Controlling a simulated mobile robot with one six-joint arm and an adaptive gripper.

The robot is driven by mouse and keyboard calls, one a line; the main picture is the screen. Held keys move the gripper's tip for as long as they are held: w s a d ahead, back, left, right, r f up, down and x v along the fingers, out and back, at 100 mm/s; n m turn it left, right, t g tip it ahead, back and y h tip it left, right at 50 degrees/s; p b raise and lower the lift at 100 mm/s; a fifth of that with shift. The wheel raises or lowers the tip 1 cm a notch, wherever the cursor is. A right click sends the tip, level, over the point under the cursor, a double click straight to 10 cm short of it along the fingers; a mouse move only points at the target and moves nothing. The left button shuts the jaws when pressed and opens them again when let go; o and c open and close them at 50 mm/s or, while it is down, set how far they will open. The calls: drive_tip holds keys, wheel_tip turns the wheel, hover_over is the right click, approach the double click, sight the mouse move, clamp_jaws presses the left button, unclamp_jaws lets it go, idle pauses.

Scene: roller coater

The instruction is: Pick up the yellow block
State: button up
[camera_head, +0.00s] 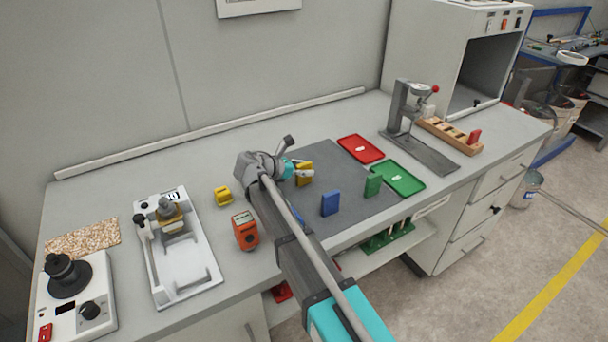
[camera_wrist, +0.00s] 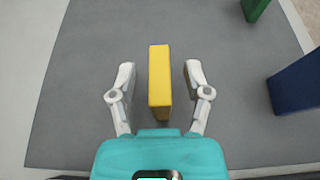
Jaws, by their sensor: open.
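The yellow block (camera_wrist: 159,75) stands upright on the grey mat (camera_wrist: 80,100) in the wrist view. My gripper (camera_wrist: 159,75) is open, with one finger on each side of the block and a visible gap on both sides. In the head view the yellow block (camera_head: 304,172) shows just right of my gripper's end (camera_head: 290,168), which partly hides it. I cannot tell from these views how far down the fingers reach along the block.
A blue block (camera_head: 330,203) and a green block (camera_head: 373,185) stand on the mat, right of the yellow one. A red tray (camera_head: 346,142) and a green tray (camera_head: 418,188) lie farther right. An orange device (camera_head: 244,232) and a small yellow item (camera_head: 222,195) stand left of my arm.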

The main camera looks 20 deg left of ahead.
clamp_jaws()
drive_tip(key=shift+r, duration=0.15)
idle(0.4)
wheel_tip(320, 180, up, 3)
drive_tip(key=p, duration=0.3)
drive_tip(key=s+d+r+p, duration=0.7)
drive_tip(key=d+r+p, duration=0.2)
drive_tip(key=d, duration=0.3)
drive_tip(key=shift+r+p, duration=0.35)
drive_tip(key=shift+p, duration=0.15)
drive_tip(key=shift+s, duration=0.1)
